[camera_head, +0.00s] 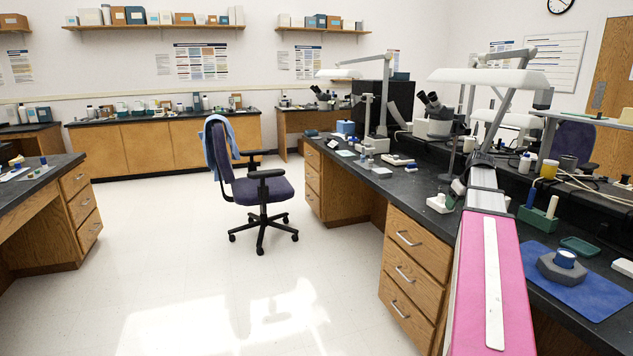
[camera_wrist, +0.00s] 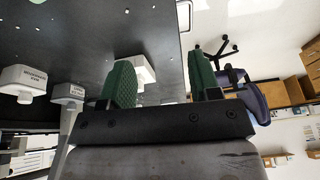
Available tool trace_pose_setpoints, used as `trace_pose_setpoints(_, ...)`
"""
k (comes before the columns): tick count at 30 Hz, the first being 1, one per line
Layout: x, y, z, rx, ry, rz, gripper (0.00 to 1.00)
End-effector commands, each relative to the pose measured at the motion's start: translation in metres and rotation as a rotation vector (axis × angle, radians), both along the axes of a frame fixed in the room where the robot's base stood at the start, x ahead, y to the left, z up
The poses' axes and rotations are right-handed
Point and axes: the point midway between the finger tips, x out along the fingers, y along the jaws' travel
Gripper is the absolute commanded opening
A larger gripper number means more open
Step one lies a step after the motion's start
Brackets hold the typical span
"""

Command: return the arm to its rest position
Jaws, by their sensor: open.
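My gripper (camera_wrist: 161,78) shows in the wrist view, with two green textured fingers standing well apart. It is open, and nothing is held between the fingers. A white block (camera_wrist: 146,72) shows on the dark bench beyond the left finger, partly hidden by it. In the head view my pink and grey arm reaches forward over the right-hand bench. The gripper itself is not clear there, near the arm's far end.
The dark bench (camera_head: 411,183) carries a microscope (camera_head: 436,115), a white block (camera_head: 440,203) and a blue mat (camera_head: 590,297) with a grey octagonal piece (camera_head: 562,271). White labelled devices (camera_wrist: 24,80) show in the wrist view. A chair (camera_head: 262,190) stands on open floor.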

Motion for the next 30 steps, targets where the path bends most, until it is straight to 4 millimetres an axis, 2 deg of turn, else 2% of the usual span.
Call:
trace_pose_setpoints(8, -0.014, 0.06, -0.062, 0.012, 0.068, -0.046, 0.57)
trace_pose_setpoints(14, -0.041, 0.131, -0.131, 0.014, 0.146, -0.105, 0.57)
trace_pose_setpoints(20, -0.082, 0.199, -0.195, -0.003, 0.223, -0.168, 0.57)
trace_pose_setpoints(24, -0.118, 0.242, -0.235, -0.024, 0.271, -0.208, 0.57)
trace_pose_setpoints(30, -0.165, 0.286, -0.276, -0.06, 0.318, -0.257, 0.57)
